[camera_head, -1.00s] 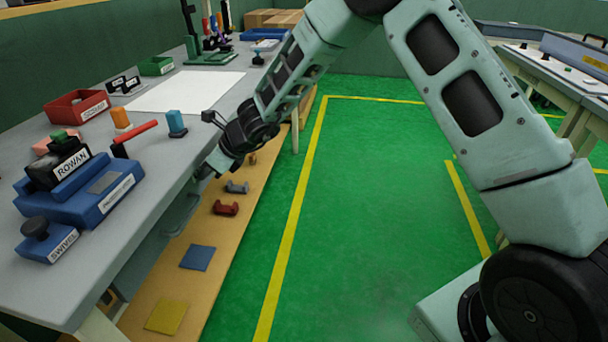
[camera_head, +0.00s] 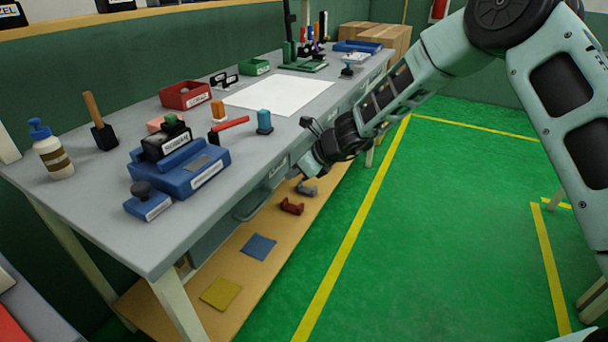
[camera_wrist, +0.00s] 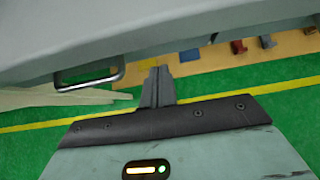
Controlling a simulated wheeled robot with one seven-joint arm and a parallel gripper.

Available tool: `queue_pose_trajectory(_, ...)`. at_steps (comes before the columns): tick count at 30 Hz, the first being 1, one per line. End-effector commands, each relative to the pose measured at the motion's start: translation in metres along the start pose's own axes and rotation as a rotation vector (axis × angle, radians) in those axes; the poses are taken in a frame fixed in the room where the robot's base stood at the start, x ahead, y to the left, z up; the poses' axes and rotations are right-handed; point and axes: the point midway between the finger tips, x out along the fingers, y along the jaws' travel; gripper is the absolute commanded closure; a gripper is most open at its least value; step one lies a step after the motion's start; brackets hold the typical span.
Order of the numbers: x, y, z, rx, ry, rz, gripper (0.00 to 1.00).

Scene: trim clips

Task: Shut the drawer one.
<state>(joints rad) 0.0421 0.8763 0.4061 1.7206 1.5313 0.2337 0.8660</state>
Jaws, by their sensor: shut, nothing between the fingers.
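Grey drawer fronts run under the workbench's front edge in the head view. One drawer front (camera_head: 277,170) has a small label, too small to read, close to my gripper. A bar handle (camera_head: 250,208) shows nearer the camera on the drawer row. The wrist view shows a grey bar handle (camera_wrist: 88,76) at left, apart from my fingers. I cannot tell which drawer is drawer one or how far any is pulled out. My gripper (camera_head: 296,173) is shut and empty beside the bench's front edge; its fingertips also show in the wrist view (camera_wrist: 160,72).
The lower wooden shelf (camera_head: 165,300) holds clips and coloured squares. The green floor (camera_head: 440,220) at right is open.

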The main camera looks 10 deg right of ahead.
Motion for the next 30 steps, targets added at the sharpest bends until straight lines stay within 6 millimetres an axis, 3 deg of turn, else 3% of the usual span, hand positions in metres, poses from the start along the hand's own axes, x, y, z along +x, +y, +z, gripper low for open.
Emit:
queue_pose_trajectory(12,-0.077,-0.002,-0.001,0.001,0.003,-0.003,1.0)
queue_pose_trajectory(20,-0.1,-0.002,-0.002,0.001,0.003,-0.001,1.0)
queue_pose_trajectory(23,-0.11,0.021,0.009,-0.115,0.012,0.033,1.0)
queue_pose_trajectory(25,-0.122,0.051,0.021,-0.279,0.025,0.081,1.0)
queue_pose_trajectory(30,-0.172,0.158,0.037,-0.91,0.06,0.278,1.0)
